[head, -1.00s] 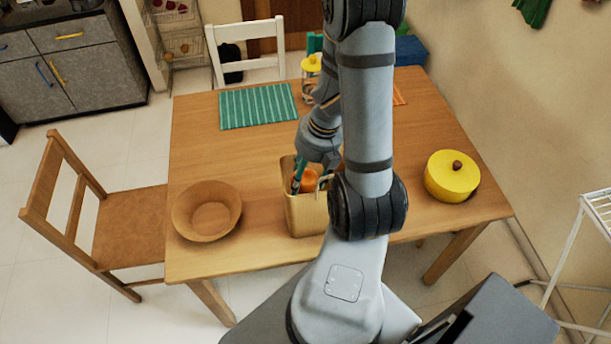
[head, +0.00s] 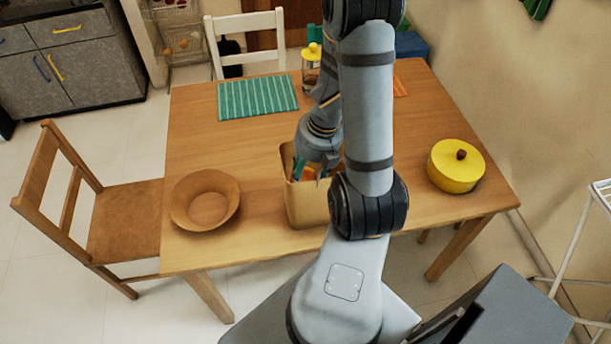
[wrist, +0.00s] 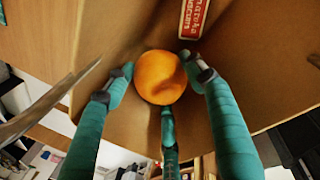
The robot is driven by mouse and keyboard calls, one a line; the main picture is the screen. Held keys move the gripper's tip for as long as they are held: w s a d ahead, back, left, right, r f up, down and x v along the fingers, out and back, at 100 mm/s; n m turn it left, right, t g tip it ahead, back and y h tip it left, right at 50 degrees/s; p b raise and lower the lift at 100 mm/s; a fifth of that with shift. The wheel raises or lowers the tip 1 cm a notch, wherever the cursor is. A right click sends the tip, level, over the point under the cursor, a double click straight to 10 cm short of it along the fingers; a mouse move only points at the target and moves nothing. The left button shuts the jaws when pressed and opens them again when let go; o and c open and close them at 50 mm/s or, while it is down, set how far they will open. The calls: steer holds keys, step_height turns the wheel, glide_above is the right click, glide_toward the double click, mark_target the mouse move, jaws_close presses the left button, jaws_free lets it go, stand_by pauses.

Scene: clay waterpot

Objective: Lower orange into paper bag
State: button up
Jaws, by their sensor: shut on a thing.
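The paper bag (head: 305,208) stands open and upright on the wooden table, in front of my arm in the head view. My gripper (head: 311,171) reaches down into its mouth. In the wrist view my gripper's teal fingers (wrist: 163,84) are shut around the orange (wrist: 160,77), inside the bag walls (wrist: 125,35). Only a small part of the orange shows in the head view (head: 308,174), between the fingers and below the rim. The bag's right side is hidden by my arm in the head view.
A red-and-white packet (wrist: 194,17) is inside the bag. A wooden bowl (head: 182,207) stands left of the bag, and a yellow lidded pot (head: 455,168) stands at the right. A striped green placemat (head: 258,98) and a yellow-topped jar (head: 311,62) are farther back.

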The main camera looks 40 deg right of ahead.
steer(key=f, duration=0.1)
steer(key=s+f+b, duration=0.1)
steer(key=shift+f+b, duration=0.3)
steer(key=shift+f, duration=0.1)
steer(key=shift+w+f+b, duration=0.1)
steer(key=shift+f+b, duration=0.3)
steer(key=shift+f, duration=0.15)
steer(key=shift+a+f+b, duration=0.2)
steer(key=shift+f+b, duration=0.4)
steer(key=shift+b, duration=0.1)
steer(key=shift+w+d+f, duration=0.2)
steer(key=shift+d+f, duration=0.2)
steer(key=shift+f, duration=0.1)
steer(key=o, duration=1.2)
steer(key=shift+o, duration=0.6)
